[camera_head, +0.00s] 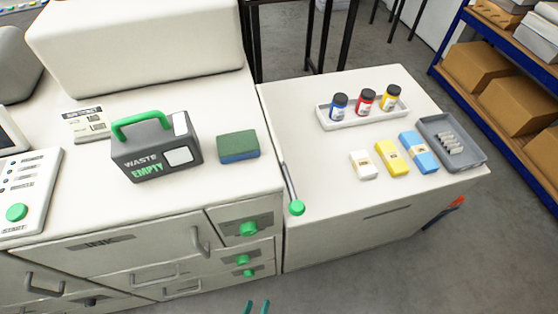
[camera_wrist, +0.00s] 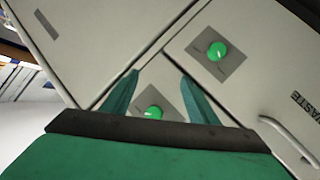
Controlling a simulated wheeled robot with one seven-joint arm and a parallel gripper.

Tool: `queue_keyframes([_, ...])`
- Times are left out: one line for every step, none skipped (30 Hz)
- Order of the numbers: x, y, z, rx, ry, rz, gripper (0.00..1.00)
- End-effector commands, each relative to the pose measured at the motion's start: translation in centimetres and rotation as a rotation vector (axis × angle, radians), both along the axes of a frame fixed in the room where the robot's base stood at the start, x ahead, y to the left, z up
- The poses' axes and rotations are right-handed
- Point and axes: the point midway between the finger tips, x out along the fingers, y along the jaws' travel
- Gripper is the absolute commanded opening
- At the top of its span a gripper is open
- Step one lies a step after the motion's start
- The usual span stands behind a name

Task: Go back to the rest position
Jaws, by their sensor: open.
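My gripper (camera_head: 257,307) shows only as two teal fingertips at the bottom edge of the head view. In the wrist view my gripper (camera_wrist: 158,85) is open, with its two fingers apart and nothing between them but the cabinet front behind. A green knob (camera_wrist: 218,50) on a grey plate lies beyond the right fingertip. A second green knob (camera_wrist: 153,112) shows between the fingers. In the head view the upper green knob (camera_head: 249,229) is on the cabinet front, above and left of my fingertips. I cannot tell the exact distance to the cabinet.
The left counter holds a grey waste box (camera_head: 155,152) and a green-blue sponge (camera_head: 238,147). A lever with a green ball (camera_head: 297,208) stands at the right counter's edge. That counter bears a bottle tray (camera_head: 345,121), several small packs and a grey tray (camera_head: 472,159). Floor (camera_head: 370,280) is clear in front.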

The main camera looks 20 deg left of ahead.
Motion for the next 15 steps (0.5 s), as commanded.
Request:
queue_keyframes([-0.2,-1.0,2.1,0.041,-0.003,-0.023,0.54])
queue_keyframes([-0.2,-1.6,3.2,0.068,-0.004,-0.037,0.54])
queue_keyframes([-0.2,-2.5,4.8,0.105,-0.005,-0.056,0.54])
queue_keyframes([-0.1,-3.1,6.1,0.132,-0.007,-0.069,0.54])
queue_keyframes([-0.1,-3.7,7.3,0.161,-0.008,-0.082,0.54])
queue_keyframes([-0.1,-4.5,9.0,0.195,-0.011,-0.098,0.54])
queue_keyframes([-0.1,-5.1,10.3,0.223,-0.014,-0.109,0.54])
queue_keyframes([0.0,-5.7,11.6,0.25,-0.015,-0.121,0.54])
queue_keyframes([0.1,-6.5,13.5,0.287,-0.018,-0.134,0.54])
queue_keyframes([0.2,-7.1,14.9,0.315,-0.022,-0.143,0.54])
queue_keyframes([0.2,-7.6,16.3,0.341,-0.023,-0.153,0.54])
queue_keyframes([0.3,-8.3,18.3,0.38,-0.027,-0.164,0.54])
queue_keyframes([0.4,-8.8,19.8,0.408,-0.03,-0.171,0.54])
queue_keyframes([0.6,-9.2,21.3,0.433,-0.032,-0.178,0.54])
queue_keyframes([0.7,-9.8,23.2,0.469,-0.034,-0.185,0.54])
